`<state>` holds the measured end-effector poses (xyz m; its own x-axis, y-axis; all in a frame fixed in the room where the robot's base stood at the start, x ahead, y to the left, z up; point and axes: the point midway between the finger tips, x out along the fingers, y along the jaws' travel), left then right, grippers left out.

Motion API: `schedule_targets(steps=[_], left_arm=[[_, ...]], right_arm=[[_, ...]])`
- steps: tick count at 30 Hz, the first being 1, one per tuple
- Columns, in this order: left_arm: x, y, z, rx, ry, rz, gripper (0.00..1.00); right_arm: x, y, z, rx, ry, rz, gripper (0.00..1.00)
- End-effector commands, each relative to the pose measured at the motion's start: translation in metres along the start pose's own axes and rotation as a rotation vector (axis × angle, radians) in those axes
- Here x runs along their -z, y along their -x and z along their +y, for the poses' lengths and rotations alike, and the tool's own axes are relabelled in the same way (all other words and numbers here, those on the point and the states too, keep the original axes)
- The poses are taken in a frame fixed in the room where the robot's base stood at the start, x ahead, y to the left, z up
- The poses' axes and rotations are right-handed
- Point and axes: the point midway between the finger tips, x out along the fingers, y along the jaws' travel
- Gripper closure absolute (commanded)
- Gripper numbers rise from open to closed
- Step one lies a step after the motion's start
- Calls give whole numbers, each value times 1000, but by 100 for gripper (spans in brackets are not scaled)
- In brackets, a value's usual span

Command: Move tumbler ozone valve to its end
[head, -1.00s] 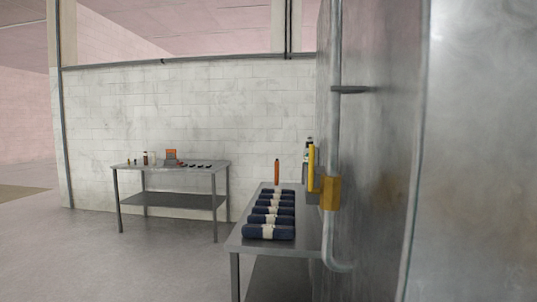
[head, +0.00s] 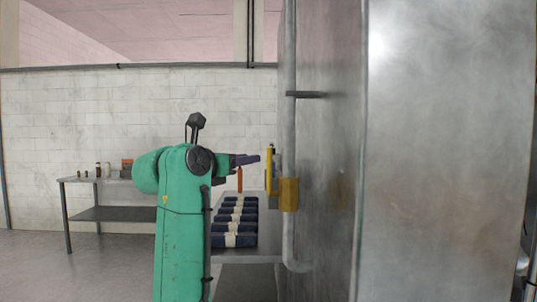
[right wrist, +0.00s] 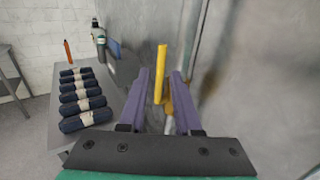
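The ozone valve is on a vertical pipe along the metal washer wall; its yellow lever (head: 269,170) stands upright beside an orange-yellow valve body (head: 289,194). In the right wrist view the lever (right wrist: 160,73) shows between and beyond the fingertips. My right gripper (head: 246,160), with purple fingers, points at the lever from the left in the head view. In the right wrist view the right gripper (right wrist: 160,78) is open, fingers spread on either side of the lever's line. Whether it touches the lever cannot be told. My left gripper is not in view.
A metal table (head: 255,257) against the washer holds several dark rolled bundles (head: 233,240) and an orange upright tool (head: 240,179). A second table (head: 105,213) with small items stands at the back left. The washer wall (head: 325,140) is close on the right.

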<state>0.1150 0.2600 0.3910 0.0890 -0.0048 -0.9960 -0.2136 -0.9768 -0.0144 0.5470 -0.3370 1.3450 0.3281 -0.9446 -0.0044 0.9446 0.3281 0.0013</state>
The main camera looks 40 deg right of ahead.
Motion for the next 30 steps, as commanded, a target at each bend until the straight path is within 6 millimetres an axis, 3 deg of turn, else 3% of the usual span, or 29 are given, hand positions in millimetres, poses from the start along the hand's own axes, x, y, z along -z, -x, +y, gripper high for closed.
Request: schedule_targets(steps=[6,12,21,22,24,30], left_arm=[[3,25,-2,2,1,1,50],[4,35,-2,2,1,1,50],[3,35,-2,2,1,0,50],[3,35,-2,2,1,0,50],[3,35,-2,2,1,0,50],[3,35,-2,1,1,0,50]], right_arm=[[-6,-62,-2,7,5,-2,68],[-4,-98,-1,5,5,-3,68],[-1,-104,0,2,4,-4,68],[-1,-104,0,2,4,-4,72],[-1,-104,0,2,4,-4,98],[-1,-104,0,3,4,-4,100]])
